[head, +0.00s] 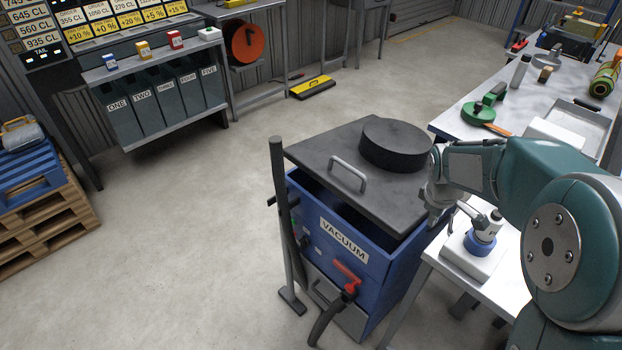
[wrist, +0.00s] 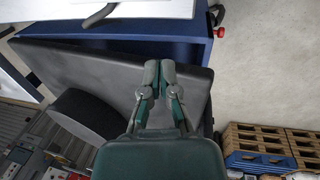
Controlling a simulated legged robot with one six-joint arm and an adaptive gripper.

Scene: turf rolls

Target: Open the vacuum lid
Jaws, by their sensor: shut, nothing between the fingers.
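The vacuum is a blue box (head: 350,260) with a "VACUUM" label on its front. Its dark grey square lid (head: 320,150) sits raised and tilted, with a dark gap between it and the box's front rim. A metal handle (head: 349,173) and a thick black disc (head: 395,145) are on top of the lid. My gripper (head: 436,200) is at the lid's right edge, its fingers partly hidden in the head view. In the wrist view, my gripper (wrist: 160,70) is shut and empty, in front of the lid (wrist: 110,70). I cannot tell whether it touches the lid.
A bench (head: 465,125) with tools stands right of the vacuum. A red-handled valve (head: 348,278) and hose are on the box's front, and a dark upright post (head: 281,210) stands at its left. Pallets (head: 40,220) are at far left. The floor between is clear.

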